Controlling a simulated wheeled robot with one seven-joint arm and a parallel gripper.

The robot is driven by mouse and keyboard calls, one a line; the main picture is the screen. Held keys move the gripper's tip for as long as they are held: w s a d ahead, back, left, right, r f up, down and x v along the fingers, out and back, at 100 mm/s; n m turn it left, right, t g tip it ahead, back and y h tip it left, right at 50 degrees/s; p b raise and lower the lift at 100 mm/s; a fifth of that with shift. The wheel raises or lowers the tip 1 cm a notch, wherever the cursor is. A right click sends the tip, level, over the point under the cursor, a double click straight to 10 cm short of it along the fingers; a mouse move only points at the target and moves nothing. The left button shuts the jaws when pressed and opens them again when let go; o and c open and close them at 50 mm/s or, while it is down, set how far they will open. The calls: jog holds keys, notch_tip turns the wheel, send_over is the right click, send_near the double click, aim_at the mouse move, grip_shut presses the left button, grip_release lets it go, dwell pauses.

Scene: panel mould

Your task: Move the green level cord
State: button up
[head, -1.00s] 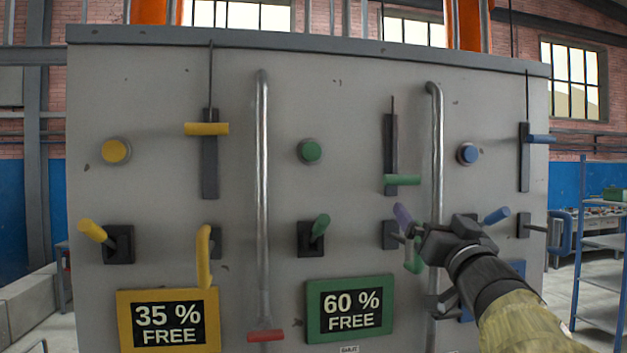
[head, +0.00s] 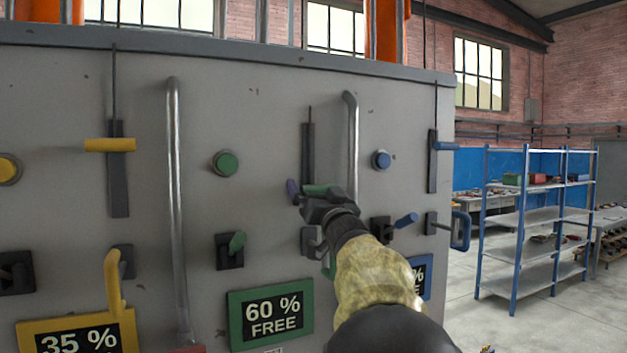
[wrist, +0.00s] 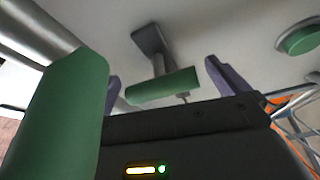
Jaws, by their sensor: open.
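The green level cord's green handle (head: 318,188) lies across the low end of a dark vertical slot in the head view, with a thin cord above. My gripper (head: 298,196) is just in front of and below this handle and hides part of it. The gripper is open, with one purple finger left of the handle and the other not clear. In the wrist view the gripper (wrist: 168,82) has its two purple fingers apart. A green handle on a dark base (wrist: 160,88) shows between them, and a larger green cylinder (wrist: 62,115) is close at left. I cannot tell which control each is.
A metal pipe (head: 352,135) stands close right of the slot. A green button (head: 225,163) and a green lever (head: 236,242) are to the left. A hanging green handle (head: 328,264) is partly hidden below my gripper. Blue shelves (head: 520,230) stand off right.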

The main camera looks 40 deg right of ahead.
jog(key=shift+x, duration=0.8)
jog(key=c, duration=1.1)
notch_tip(320, 180, up, 11)
jog(key=p, duration=0.8)
jog(key=shift+a+f+p, duration=0.1)
jog(key=shift+f+p, duration=0.1)
jog(key=shift+p, duration=0.2)
jog(key=shift+s+r, duration=0.1)
jog(key=shift+s, duration=0.05)
jog(key=o, duration=1.1)
jog(key=shift+r, duration=0.1)
